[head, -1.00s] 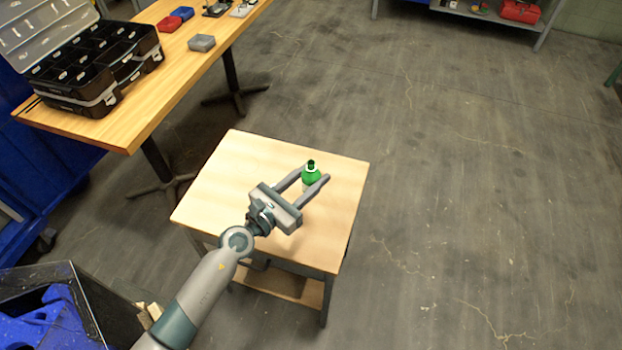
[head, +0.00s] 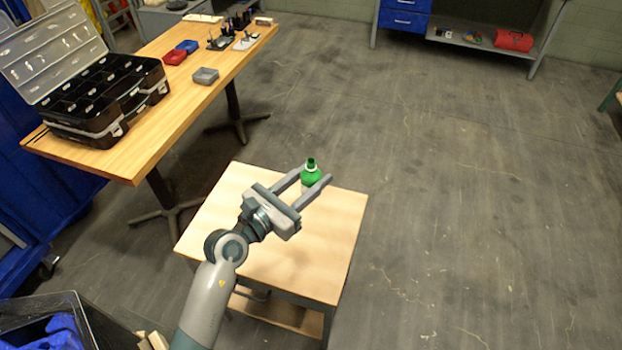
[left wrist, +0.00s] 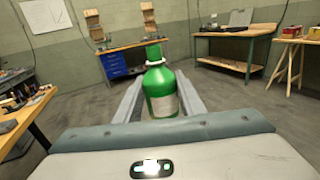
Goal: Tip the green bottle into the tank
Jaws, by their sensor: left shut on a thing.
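The green bottle (head: 311,178) is upright, with a dark green top and a pale ring at its neck. It also shows in the left wrist view (left wrist: 160,88), with a pale label on its front. My left gripper (head: 314,176) is shut on the bottle, one finger on each side of it. The gripper holds it above the far edge of the small wooden table (head: 325,250). I cannot make out a tank in these views. My right gripper is not in view.
A long wooden workbench (head: 150,140) stands at the left with an open black organizer case (head: 95,105) and small bins. A dark bin with blue contents (head: 55,335) is at the bottom left. Open concrete floor (head: 470,200) lies to the right.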

